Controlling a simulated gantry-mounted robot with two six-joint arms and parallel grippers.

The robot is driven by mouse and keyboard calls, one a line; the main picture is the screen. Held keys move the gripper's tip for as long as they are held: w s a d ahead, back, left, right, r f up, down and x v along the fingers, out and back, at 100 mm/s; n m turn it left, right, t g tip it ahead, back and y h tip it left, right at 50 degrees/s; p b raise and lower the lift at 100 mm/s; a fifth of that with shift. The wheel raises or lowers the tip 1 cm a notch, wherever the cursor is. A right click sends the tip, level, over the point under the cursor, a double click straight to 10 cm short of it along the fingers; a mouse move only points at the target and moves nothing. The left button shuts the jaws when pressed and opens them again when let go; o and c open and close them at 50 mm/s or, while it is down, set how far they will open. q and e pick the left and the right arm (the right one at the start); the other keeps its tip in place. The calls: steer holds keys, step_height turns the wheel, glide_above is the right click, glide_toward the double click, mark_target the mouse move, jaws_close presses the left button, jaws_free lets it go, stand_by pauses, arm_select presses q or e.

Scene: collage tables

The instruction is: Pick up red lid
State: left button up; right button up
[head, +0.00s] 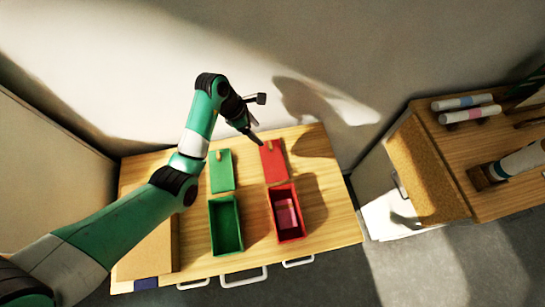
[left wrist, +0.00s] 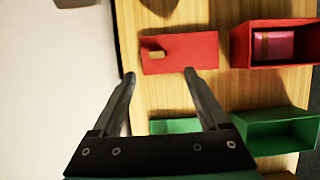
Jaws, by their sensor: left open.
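The red lid (head: 273,162) is a flat plate with a small wooden knob near one end, lying on the wooden table behind the red box (head: 288,232). It also shows in the left wrist view (left wrist: 200,48), just past the fingertips. My left gripper (head: 258,143) is open, with nothing between its fingers, near the knob end of the lid. In the left wrist view its fingers (left wrist: 159,73) are spread apart, short of the lid's near edge. The knob lies between their directions. My right gripper is not in view.
The open red box holds a pink item (head: 287,214). An open green box (head: 225,225) and green lid (head: 221,171) lie to the left. A wall stands behind the table. A second table (head: 440,160) at the right carries cylinders.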

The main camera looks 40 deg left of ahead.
arm_select(q)
steer(key=b, duration=0.2)
glide_above(269, 145)
steer(key=s, duration=0.2)
steer(key=f, duration=0.5)
steer(key=shift+w+a+f, duration=0.15)
steer(key=shift+a+f, duration=0.1)
steer(key=shift+a, duration=0.15)
steer(key=shift+w+f, duration=0.1)
steer(key=shift+f, duration=0.05)
steer(key=b+x, duration=0.1)
steer(key=x, duration=0.2)
steer(key=b+x, duration=0.1)
steer(key=x, duration=0.1)
steer(key=shift+a+f+b, duration=0.25)
steer(key=shift+b, duration=0.1)
steer(key=shift+r, duration=0.1)
jaws_close()
